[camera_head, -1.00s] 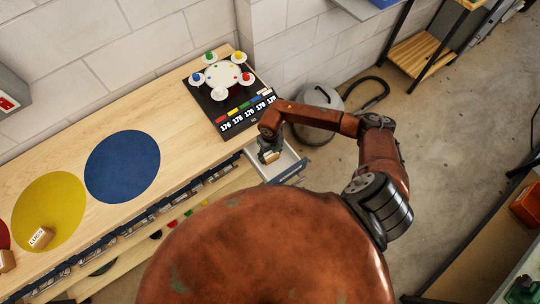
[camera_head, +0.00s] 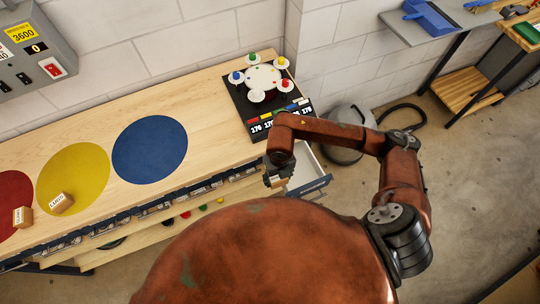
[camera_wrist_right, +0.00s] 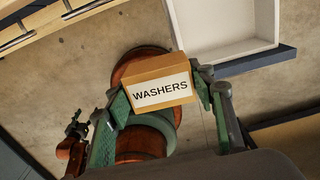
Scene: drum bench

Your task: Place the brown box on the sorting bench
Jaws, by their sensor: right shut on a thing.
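My right gripper (camera_head: 276,176) is shut on a small brown box (camera_wrist_right: 158,84). The box's white label reads WASHERS in the right wrist view, with a green-edged finger on each side. In the head view the gripper holds it beside the front edge of the sorting bench (camera_head: 215,105), close to an open drawer. The bench top has a blue disc (camera_head: 150,150), a yellow disc (camera_head: 85,165) and a partly cut-off red disc (camera_head: 12,190). My left gripper (camera_wrist_right: 75,127) seems to show small and dark in the right wrist view; its jaws are unclear.
Labelled boxes lie on the yellow disc (camera_head: 61,203) and at the red disc (camera_head: 22,216). A black board (camera_head: 245,118) with coloured pieces stands at the bench's right end. The white open drawer (camera_head: 305,172) sticks out below. The blue disc is clear.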

